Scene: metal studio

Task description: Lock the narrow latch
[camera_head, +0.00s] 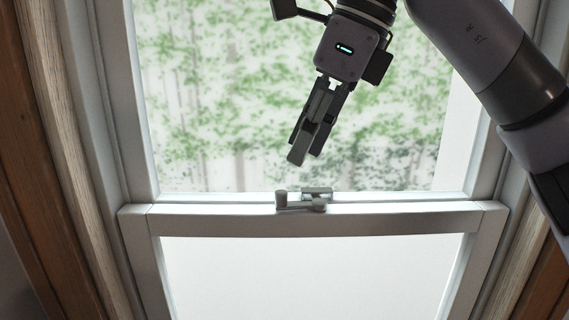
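The narrow latch (301,201) is a small grey metal piece on the middle of the white window rail. Its lever lies roughly along the rail, with a round knob at its left end. A second grey part (318,192) sits just behind it against the upper sash. My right gripper (307,160) hangs above the latch, pointing down and slightly left, and apart from it. Its fingers look close together, seen nearly side-on, so I cannot tell whether they are open or shut. Nothing shows between them. My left gripper is not in view.
The white meeting rail (400,218) runs across the window between white side frames. Wooden trim (30,130) lines the left edge. Window glass (210,110) with blurred greenery lies behind my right arm. The space along the rail on both sides of the latch is clear.

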